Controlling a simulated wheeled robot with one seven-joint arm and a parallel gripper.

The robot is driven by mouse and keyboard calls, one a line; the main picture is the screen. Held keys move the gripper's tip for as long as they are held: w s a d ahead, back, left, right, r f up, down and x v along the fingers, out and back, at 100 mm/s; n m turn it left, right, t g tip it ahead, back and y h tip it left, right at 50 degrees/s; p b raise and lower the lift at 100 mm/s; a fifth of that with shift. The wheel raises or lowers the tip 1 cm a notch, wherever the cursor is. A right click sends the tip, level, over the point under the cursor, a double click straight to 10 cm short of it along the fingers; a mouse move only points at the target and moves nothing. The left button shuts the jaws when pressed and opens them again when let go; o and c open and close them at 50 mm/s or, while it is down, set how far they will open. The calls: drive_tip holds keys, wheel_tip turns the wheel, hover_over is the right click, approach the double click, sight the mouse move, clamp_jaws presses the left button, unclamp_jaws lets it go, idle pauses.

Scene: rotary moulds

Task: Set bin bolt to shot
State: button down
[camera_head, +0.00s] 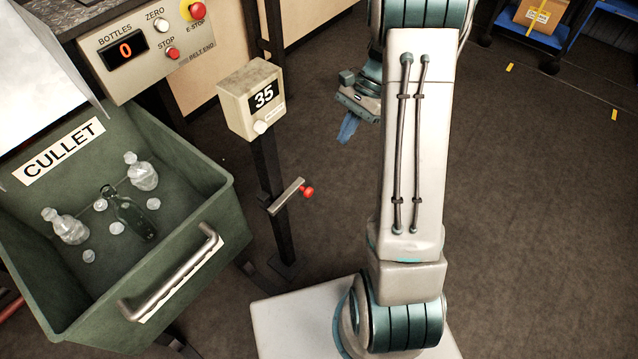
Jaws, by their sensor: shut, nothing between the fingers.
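The green bin (190,150) labelled CULLET stands at the left, with a metal handle (170,275) on its near side. What looks like the bin bolt (287,196) is a short metal bar with a red knob (307,192) at its right end, mounted on a dark post beside the bin. I cannot tell whether the bar is shot or drawn. My gripper (348,128) is beyond and to the right of the bolt, apart from it, its blue fingers pointing down. It is shut and empty; my arm partly hides its mount.
A box reading 35 (252,98) tops the bolt's post. A control panel (150,45) with a 0 display, buttons and an E-stop is behind the bin. Bottles lie in the bin. A blue cart with a carton (538,15) stands far right. The floor between is clear.

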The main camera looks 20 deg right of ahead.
idle(0.3)
drive_tip(key=a+r+b+x, duration=0.1)
drive_tip(key=b+x, duration=0.4)
drive_tip(key=x, duration=0.8)
drive_tip(key=shift+s+a+f, duration=0.2)
drive_tip(key=shift+s+a, duration=0.15)
drive_tip(key=shift+s, duration=0.05)
